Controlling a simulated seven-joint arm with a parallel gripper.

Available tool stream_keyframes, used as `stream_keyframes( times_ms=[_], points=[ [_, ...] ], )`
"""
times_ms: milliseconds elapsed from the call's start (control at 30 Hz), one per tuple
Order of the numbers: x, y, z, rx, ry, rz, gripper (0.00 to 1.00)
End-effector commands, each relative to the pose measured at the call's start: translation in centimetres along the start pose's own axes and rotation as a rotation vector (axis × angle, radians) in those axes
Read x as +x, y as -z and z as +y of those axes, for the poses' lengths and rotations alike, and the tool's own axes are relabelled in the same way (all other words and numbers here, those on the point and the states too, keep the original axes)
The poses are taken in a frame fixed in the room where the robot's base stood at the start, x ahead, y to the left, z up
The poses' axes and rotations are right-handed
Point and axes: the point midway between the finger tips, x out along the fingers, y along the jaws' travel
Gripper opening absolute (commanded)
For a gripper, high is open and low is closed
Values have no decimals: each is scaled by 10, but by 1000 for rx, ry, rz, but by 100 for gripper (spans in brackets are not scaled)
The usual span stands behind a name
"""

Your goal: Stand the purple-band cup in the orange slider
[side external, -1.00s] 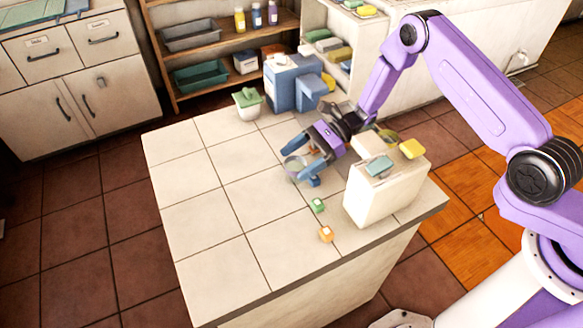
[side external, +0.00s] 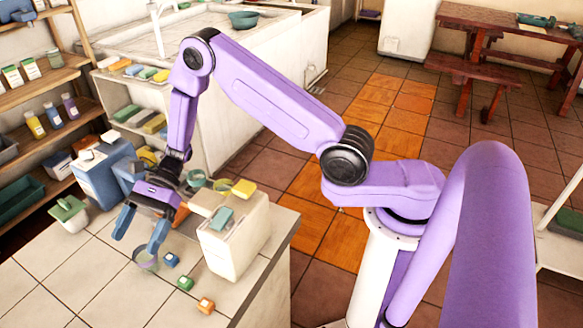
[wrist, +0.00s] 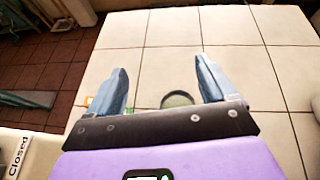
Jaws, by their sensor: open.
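A small round cup (side external: 145,258) with a greyish-purple rim stands on the tiled counter (side external: 92,290). My gripper (side external: 138,240) is open above it, fingers pointing down at the counter, and holds nothing. In the wrist view the cup (wrist: 178,99) shows between the spread fingers of my gripper (wrist: 161,68), nearer the right finger, partly cut off by the gripper body.
A blue dispenser (side external: 100,172) stands at the back left.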

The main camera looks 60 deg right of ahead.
Motion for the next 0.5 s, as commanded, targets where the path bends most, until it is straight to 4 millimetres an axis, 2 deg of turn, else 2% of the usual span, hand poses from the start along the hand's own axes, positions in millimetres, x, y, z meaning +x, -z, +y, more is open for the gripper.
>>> stream_keyframes(
  times_ms=[33,200,500],
  points=[
    [0,-10,8,-53,-46,16,84],
    [-5,-38,44,-250,-225,83,84],
    [-31,-68,117,-615,-525,184,84]
  ],
)
